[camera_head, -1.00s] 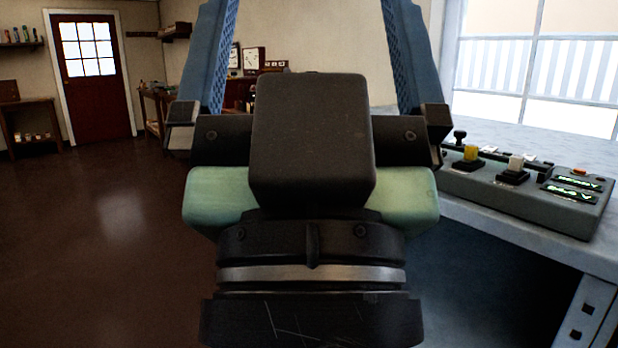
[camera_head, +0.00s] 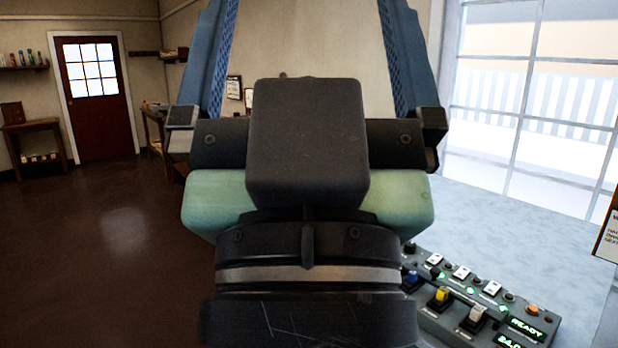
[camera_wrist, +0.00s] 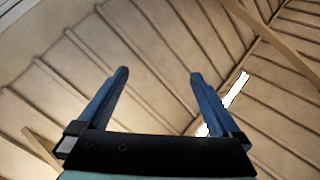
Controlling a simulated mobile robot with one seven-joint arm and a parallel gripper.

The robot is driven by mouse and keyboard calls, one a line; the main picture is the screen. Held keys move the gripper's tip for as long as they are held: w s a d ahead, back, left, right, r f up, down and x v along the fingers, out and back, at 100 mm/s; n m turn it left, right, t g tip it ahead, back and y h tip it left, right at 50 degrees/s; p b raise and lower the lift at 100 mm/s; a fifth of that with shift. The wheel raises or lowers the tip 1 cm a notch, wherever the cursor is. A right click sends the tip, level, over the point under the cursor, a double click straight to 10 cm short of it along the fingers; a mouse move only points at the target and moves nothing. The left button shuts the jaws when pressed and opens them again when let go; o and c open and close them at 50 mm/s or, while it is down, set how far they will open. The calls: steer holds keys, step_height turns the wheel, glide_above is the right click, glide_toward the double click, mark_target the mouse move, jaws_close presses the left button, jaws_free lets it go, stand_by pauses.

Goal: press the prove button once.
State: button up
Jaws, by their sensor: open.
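The lever frame console (camera_head: 470,312) is a grey box at the lower right of the head view. It carries a blue lever (camera_head: 411,278), a yellow lever (camera_head: 441,295) and a white lever (camera_head: 476,315). Small round buttons and white labels run behind them. An orange button (camera_head: 533,311) sits at the right end, by a green lit display reading READY (camera_head: 527,328). I cannot read which button is the prove button. My gripper (camera_wrist: 159,73) is open and empty, pointing up with its two blue fingers apart. It stands left of the console, touching nothing; my wrist hides the console's left end.
The console rests on a pale blue-grey bench (camera_head: 480,220) below a large window (camera_head: 540,90). A framed notice (camera_head: 607,235) stands at the right edge. A red door (camera_head: 95,100) and a side table (camera_head: 38,145) are far left.

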step_height(320, 180, up, 4)
steer(key=shift+p, duration=1.1)
